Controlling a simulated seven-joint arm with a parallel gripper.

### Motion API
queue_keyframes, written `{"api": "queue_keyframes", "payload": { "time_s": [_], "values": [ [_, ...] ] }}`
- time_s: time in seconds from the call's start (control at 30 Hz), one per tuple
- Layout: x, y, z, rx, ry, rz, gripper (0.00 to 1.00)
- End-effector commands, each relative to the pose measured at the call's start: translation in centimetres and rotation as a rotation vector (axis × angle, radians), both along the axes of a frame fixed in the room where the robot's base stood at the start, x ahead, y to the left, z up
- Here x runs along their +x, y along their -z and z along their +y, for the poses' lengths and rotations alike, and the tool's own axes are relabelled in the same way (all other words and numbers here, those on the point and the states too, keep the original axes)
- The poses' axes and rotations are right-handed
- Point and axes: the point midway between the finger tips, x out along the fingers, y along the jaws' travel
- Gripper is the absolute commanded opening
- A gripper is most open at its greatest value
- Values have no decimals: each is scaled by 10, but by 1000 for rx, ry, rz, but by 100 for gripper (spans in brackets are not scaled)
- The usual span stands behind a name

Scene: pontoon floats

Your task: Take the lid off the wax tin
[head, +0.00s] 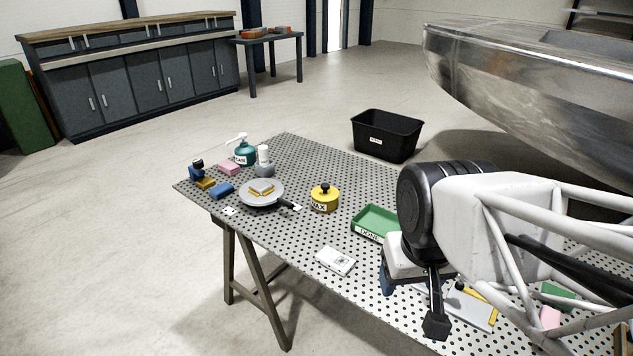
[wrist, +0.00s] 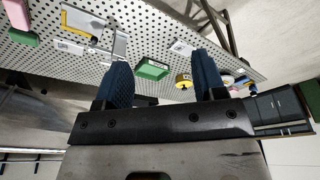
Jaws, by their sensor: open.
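The wax tin (head: 324,201) is a yellow round tin with a dark label reading WAX, standing on the perforated table. Its yellow lid (head: 325,192) is on top and has a black knob. In the wrist view the tin (wrist: 183,80) shows small, beyond and between my fingers. My gripper (wrist: 160,82) is open and empty, with two blue fingers apart. In the head view my arm is at the right, over the table's right part, well away from the tin; the fingers are mostly hidden there.
A green tray (head: 374,222) labelled DONE lies between the tin and my arm. A grey pan (head: 262,201) with sponges is left of the tin. A white card (head: 336,261) lies in front. A teal bottle (head: 245,154) stands behind left. A black bin (head: 387,136) stands beyond the table.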

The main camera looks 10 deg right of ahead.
Motion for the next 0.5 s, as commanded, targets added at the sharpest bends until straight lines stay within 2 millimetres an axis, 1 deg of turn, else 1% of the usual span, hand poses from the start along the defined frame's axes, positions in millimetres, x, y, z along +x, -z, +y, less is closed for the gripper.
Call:
{"api": "queue_keyframes", "payload": {
  "time_s": [0.17,0.27,0.37,0.5],
  "values": [
    [9,-4,0,-4,-18,3,64],
    [20,-7,0,-10,-46,9,64],
    [36,-13,0,-19,-86,16,64],
    [67,-22,1,-33,-160,29,64]
  ]
}}
